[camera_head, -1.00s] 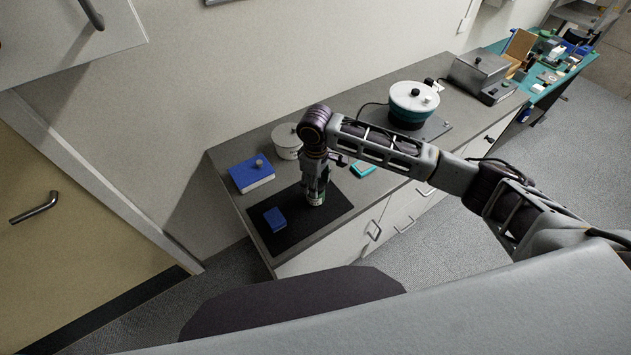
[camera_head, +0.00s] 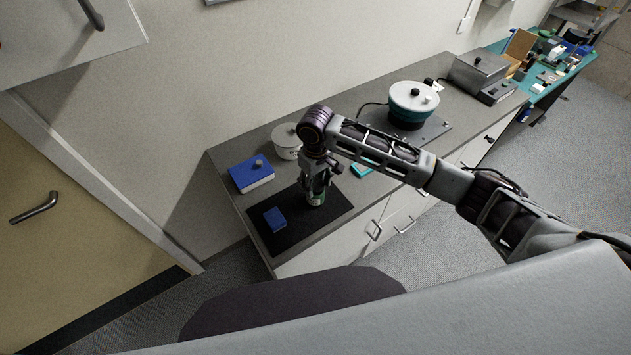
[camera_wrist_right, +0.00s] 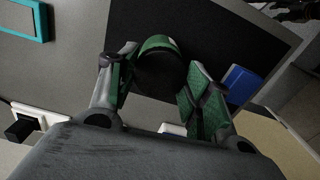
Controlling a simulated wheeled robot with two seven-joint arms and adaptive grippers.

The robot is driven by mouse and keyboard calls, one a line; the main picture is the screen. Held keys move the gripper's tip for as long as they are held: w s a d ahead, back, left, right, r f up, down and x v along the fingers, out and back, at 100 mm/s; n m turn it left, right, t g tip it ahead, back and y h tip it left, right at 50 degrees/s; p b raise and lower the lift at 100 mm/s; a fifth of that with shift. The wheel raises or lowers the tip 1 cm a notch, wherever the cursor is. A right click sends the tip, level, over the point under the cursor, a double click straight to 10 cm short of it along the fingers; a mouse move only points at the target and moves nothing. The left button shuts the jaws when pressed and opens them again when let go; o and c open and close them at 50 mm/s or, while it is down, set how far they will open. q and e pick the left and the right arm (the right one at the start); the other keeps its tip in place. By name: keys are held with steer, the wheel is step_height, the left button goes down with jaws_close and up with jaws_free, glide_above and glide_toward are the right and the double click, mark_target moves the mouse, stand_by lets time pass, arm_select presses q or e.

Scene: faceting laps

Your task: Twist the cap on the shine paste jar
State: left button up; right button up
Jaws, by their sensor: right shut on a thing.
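The shine paste jar (camera_head: 316,199) stands on a black mat (camera_head: 336,212) near the left end of the grey counter. In the head view only its lower part shows, pale and green, below my gripper. My right gripper (camera_head: 316,187) points down over it, shut on the jar's cap. In the right wrist view the jar shows a green side (camera_wrist_right: 160,44) and a dark cap (camera_wrist_right: 158,72) between the green-padded fingers of the right gripper (camera_wrist_right: 160,85). The finger contact is partly hard to see. My left gripper is not in view.
A small blue block (camera_head: 275,218) lies on the mat, left of the jar. A blue box (camera_head: 250,175) and a white pot (camera_head: 285,141) stand behind. A teal-edged item (camera_head: 361,170) lies to the right. A round lap machine (camera_head: 413,100) stands farther right.

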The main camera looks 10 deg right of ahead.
mark_target(315, 185)
steer(key=shift+m, duration=2.3)
steer(key=o, duration=1)
steer(key=o, duration=0.6)
steer(key=shift+c, duration=0.2)
steer(key=shift+r, duration=0.15)
steer(key=shift+r, duration=2.85)
